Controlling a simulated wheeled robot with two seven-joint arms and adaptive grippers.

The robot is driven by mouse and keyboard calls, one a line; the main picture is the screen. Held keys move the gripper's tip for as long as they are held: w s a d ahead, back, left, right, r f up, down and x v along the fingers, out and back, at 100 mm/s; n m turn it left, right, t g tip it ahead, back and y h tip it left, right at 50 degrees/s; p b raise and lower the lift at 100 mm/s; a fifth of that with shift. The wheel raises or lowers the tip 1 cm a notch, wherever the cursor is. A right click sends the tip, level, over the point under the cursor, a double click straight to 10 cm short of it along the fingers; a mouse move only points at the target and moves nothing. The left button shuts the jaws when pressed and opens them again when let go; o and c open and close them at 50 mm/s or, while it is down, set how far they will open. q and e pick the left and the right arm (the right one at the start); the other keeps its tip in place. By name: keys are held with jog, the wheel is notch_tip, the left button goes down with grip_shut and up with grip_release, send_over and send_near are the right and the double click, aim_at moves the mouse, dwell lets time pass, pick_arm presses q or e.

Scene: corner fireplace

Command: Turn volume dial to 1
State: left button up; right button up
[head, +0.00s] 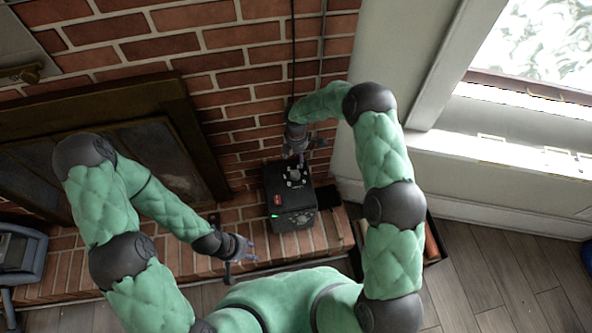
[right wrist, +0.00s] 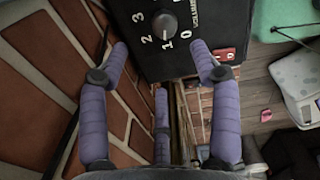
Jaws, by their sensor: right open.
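The black box (head: 291,206) stands on the brick ledge, with knobs on its upper face. In the right wrist view, the round grey volume dial (right wrist: 167,25) shows at the top, with white numerals 3, 2, 1 and 0 around it. I cannot make out where its pointer is set. My right gripper (right wrist: 160,55) is open and empty; its purple fingers spread on both sides below the dial, apart from it. In the head view my right gripper (head: 300,155) is just above the box's knobs. My left gripper (head: 244,259) is left of and below the box; its fingers are small.
The brick wall (head: 240,60) rises close behind the box. A dark-framed fireplace (head: 150,150) is at the left. A window (head: 540,50) and sill are at the right. Wooden floor (head: 510,260) is open at the lower right. A grey device (head: 20,250) stands at the far left.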

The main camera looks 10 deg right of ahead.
aim_at(296, 174)
jog(key=f+m, duration=0.4)
jog(key=m, duration=0.1)
jog(key=f+m, duration=0.3)
jog(key=m, duration=0.2)
jog(key=s+f+m, duration=0.1)
jog(key=f+m, duration=0.3)
jog(key=m, duration=0.1)
jog(key=shift+a+f, duration=0.1)
jog(key=shift+f, duration=0.25)
jog(key=c, duration=1.1)
